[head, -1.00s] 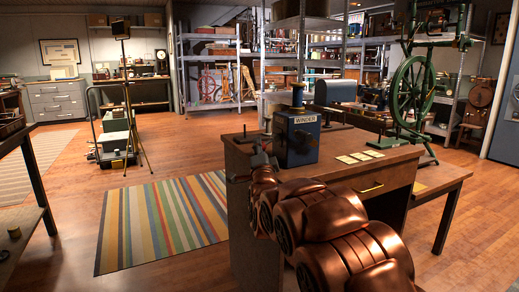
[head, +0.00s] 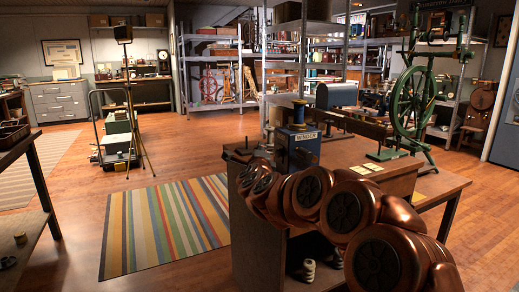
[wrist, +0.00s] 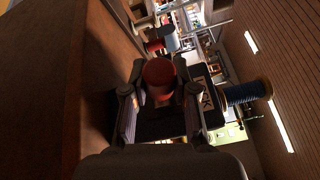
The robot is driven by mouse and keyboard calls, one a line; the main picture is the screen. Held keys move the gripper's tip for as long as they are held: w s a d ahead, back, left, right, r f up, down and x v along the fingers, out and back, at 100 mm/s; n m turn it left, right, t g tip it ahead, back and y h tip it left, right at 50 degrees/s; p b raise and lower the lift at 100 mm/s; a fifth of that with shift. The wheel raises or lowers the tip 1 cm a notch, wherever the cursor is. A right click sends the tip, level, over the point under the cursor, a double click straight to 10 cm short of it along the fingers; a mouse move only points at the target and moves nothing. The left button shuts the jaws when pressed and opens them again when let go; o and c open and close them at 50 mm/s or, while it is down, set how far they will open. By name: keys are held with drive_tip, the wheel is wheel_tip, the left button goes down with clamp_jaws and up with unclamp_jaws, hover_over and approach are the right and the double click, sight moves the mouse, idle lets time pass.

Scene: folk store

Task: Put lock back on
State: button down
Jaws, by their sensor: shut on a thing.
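The blue winder box (head: 299,152) stands on the wooden desk, with a blue thread spool (head: 299,112) upright on top. In the wrist view, which is turned sideways, the box's dark side carries a label ending in "CK" (wrist: 204,93), and the spool (wrist: 247,92) shows at right. My gripper (wrist: 159,92) faces this side, with its two fingers on either side of a red cylinder (wrist: 159,76), taken to be the lock. The fingers are shut on it. I cannot tell whether the cylinder touches the box. My arm hides the gripper's fingertips in the head view.
The desk (head: 395,180) holds pale cards (head: 366,169) and a grey domed case (head: 336,95). A green spinning wheel (head: 408,95) stands to the right. White spools (head: 309,270) sit in the desk's open lower space. A striped rug (head: 165,228) lies on clear floor at left.

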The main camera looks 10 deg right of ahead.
drive_tip(key=shift+d+r+m+g+p, duration=0.2)
drive_tip(key=shift+r+m+g+p, duration=0.2)
drive_tip(key=shift+r+m+p, duration=0.4)
drive_tip(key=shift+f+p, duration=0.15)
drive_tip(key=shift+p, duration=0.15)
drive_tip(key=shift+w+d+m, duration=0.1)
drive_tip(key=shift+m, duration=0.2)
drive_tip(key=c, duration=0.9)
unclamp_jaws()
drive_tip(key=shift+v, duration=6)
